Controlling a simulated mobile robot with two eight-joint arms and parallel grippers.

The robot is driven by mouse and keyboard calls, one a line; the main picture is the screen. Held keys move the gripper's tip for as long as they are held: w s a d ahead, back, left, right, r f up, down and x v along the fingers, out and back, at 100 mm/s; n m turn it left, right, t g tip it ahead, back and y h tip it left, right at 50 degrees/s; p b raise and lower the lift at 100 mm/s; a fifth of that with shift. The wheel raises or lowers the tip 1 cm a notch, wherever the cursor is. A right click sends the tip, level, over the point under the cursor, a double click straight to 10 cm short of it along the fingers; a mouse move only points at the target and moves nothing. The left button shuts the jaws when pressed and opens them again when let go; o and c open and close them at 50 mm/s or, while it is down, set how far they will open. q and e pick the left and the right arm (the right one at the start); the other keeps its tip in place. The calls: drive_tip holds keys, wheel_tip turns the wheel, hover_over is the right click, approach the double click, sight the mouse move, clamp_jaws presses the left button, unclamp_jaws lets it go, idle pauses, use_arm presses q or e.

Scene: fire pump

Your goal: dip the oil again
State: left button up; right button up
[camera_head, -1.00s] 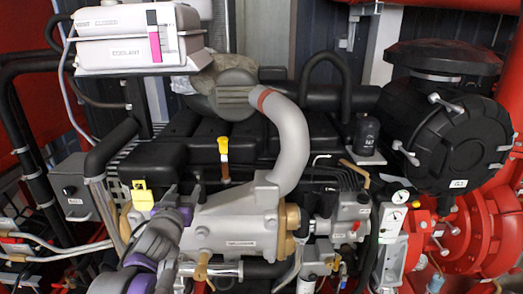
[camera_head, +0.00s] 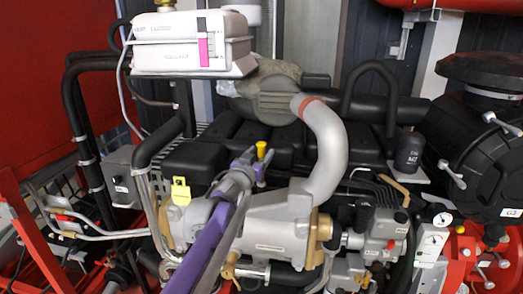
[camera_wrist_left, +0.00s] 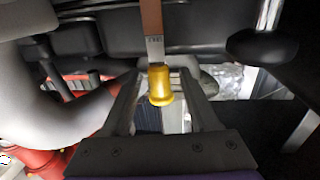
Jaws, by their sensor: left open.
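The yellow dipstick handle (camera_head: 261,149) stands at the front of the black engine cover in the head view. In the left wrist view the yellow handle (camera_wrist_left: 160,86) sits at the end of a flat metal and brown piece with small markings. My left gripper (camera_head: 252,168) is at the handle in the head view, partly covering what is below it. In the wrist view its two fingers (camera_wrist_left: 162,108) are spread, with the handle showing between their tips; I see no contact. My right gripper is not in view.
A thick grey pipe (camera_head: 328,150) curves down just right of my left gripper. A yellow tag-like part (camera_head: 181,190) is to its left. The white coolant tank (camera_head: 190,45) is above at the back. A black filter (camera_head: 408,152) stands to the right.

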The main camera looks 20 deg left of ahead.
use_arm(q)
drive_tip(key=shift+w, duration=0.55)
clamp_jaws()
idle(1.1)
